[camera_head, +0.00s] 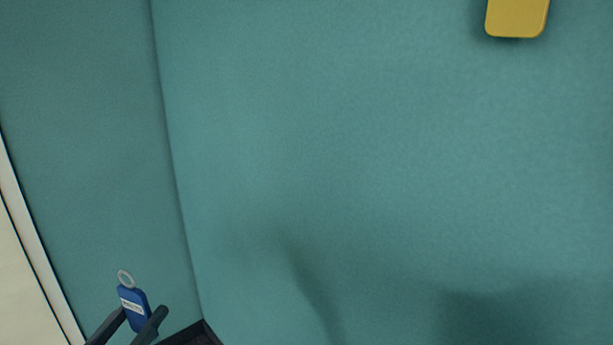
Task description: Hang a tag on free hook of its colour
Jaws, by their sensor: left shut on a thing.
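A blue tag (131,293) with a white label and a pale ring at its top shows at the lower left. My left gripper (139,322) is shut on the tag, with one dark finger on each side of it. The ring points up and slightly left, clear of the fingers. A yellow piece (517,17) with rounded corners is at the top right, cut off by the picture's upper edge; I cannot tell what it belongs to. No hook is in view. My right gripper is not in view.
A teal panel (380,150) fills most of the view, with a seam or fold running down its left part. A pale frame edge (38,255) borders it at the far left. A dark-edged thing (190,336) shows at the bottom beside my left gripper. Soft shadows lie on the lower panel.

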